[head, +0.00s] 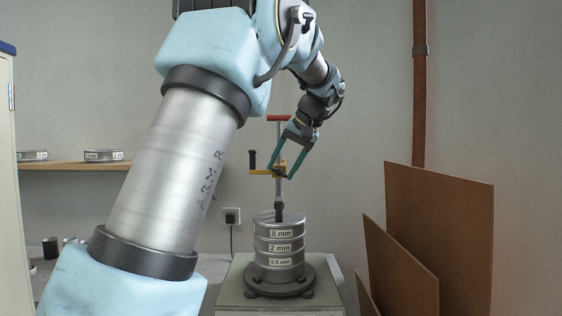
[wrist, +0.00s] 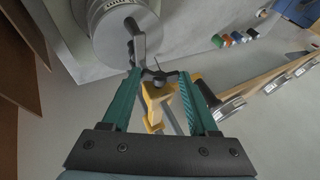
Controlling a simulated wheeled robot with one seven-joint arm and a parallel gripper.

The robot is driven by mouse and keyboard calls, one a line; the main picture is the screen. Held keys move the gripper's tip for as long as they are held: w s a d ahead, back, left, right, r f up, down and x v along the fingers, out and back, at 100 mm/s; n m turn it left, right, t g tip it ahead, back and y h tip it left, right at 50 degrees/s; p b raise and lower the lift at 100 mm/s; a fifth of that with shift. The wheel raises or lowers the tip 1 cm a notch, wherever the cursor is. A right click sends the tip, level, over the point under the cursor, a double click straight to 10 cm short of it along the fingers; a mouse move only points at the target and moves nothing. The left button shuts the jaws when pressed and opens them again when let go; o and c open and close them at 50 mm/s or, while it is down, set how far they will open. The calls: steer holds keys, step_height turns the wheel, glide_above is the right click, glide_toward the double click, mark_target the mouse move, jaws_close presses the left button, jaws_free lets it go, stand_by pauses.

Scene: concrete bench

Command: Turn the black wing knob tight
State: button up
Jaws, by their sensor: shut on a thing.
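The black wing knob (wrist: 160,76) sits on a yellow clamp bracket (wrist: 154,98) in the wrist view. Its wings spread between the two green fingertips of my gripper (wrist: 160,73), which is shut on it. In the head view my gripper (head: 281,174) reaches down from the upper right to the yellow bracket (head: 262,172) on the upright rod. The knob is small and mostly hidden by the fingers there. How tight it is cannot be seen.
Below stands a stack of round metal sieves (head: 279,246) labelled 8 mm, 2 mm and 0.5 mm on a dark base (head: 280,282). A red T-handle (head: 279,118) tops the rod. A black grip (head: 252,159) stands at the bracket's left end. Brown boards (head: 440,225) lean at right.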

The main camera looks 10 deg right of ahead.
steer(key=y, duration=0.2)
steer(key=shift+d+f+m+t+y, duration=0.2)
steer(key=shift+d+m+t+y, duration=0.1)
steer(key=shift+d+m+t, duration=0.1)
steer(key=y, duration=0.3)
steer(key=shift+s+d+f+m+t+b, duration=0.1)
steer(key=shift+d+f+m+t+b, duration=0.05)
steer(key=shift+f+m+t+b, duration=0.2)
steer(key=t+y, duration=0.1)
steer(key=m+t+y+b, duration=0.1)
steer(key=y, duration=0.1)
steer(key=shift+d+f+y+b, duration=0.1)
steer(key=shift+f+y+b, duration=0.2)
steer(key=shift+f, duration=0.1)
steer(key=shift+f+m+t+y+b, duration=0.1)
steer(key=shift+m+t+y+b, duration=0.3)
steer(key=shift+y, duration=0.4)
steer(key=o, duration=1.4)
